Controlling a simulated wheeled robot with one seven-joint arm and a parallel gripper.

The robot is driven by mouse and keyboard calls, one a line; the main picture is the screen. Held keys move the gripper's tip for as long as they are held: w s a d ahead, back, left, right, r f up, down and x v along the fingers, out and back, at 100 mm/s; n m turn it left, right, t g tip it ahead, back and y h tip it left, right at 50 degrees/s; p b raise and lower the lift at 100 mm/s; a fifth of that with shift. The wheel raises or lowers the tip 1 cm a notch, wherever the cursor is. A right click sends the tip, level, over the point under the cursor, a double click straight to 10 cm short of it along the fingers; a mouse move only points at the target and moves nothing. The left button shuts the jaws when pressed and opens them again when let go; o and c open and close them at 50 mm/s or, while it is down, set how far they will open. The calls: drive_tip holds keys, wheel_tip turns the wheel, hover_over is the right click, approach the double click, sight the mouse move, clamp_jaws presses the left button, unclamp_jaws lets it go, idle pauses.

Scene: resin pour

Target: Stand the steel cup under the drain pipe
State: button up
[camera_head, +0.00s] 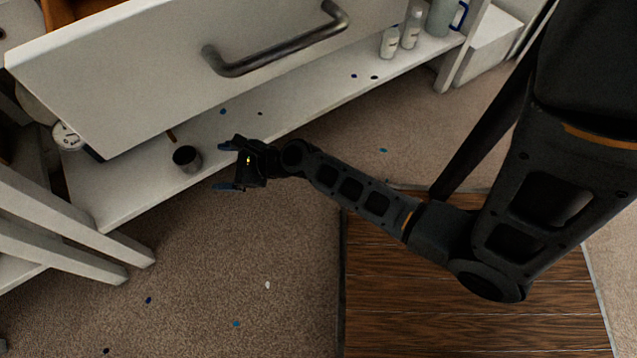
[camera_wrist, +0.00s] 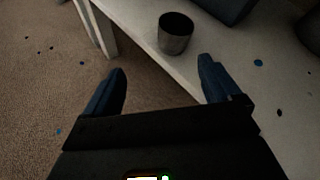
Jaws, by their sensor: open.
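The steel cup (camera_head: 187,159) stands upright on the low white shelf, under the drawer front, in the head view. It also shows in the wrist view (camera_wrist: 175,36), with its dark open mouth up. My gripper (camera_head: 227,166) is to the right of the cup in the head view, a short way off and not touching it. In the wrist view my gripper's (camera_wrist: 163,85) two blue fingertips are spread wide with nothing between them, and the cup is beyond them, nearer the right finger. I cannot make out a drain pipe in either view.
A white drawer front with a metal handle (camera_head: 275,52) overhangs the shelf (camera_head: 110,195). White bottles (camera_head: 390,42) and a grey jug (camera_head: 440,18) stand at the shelf's far right. White slanted legs (camera_head: 75,235) are at left.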

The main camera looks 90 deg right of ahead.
drive_tip(key=s+a+r+n, duration=0.3)
drive_tip(key=s+a+n, duration=0.3)
drive_tip(key=s+n, duration=0.2)
drive_tip(key=s+a+r+n, duration=0.45)
drive_tip(key=s+n, duration=0.25)
drive_tip(key=n, duration=0.2)
drive_tip(key=s+a+r+n+t+y, duration=0.1)
drive_tip(key=s+a+r+n, duration=0.2)
drive_tip(key=r+n, duration=0.5)
drive_tip(key=s+a+r+n+t, duration=0.1)
drive_tip(key=s+a+r+n, duration=0.3)
drive_tip(key=r+n, duration=0.4)
drive_tip(key=shift+s+a+r+n+y, duration=0.2)
drive_tip(key=shift+s+r+n+y, duration=0.2)
drive_tip(key=shift+s+n, duration=0.3)
drive_tip(key=shift+s, duration=0.1)
drive_tip(key=shift+c, duration=0.2)
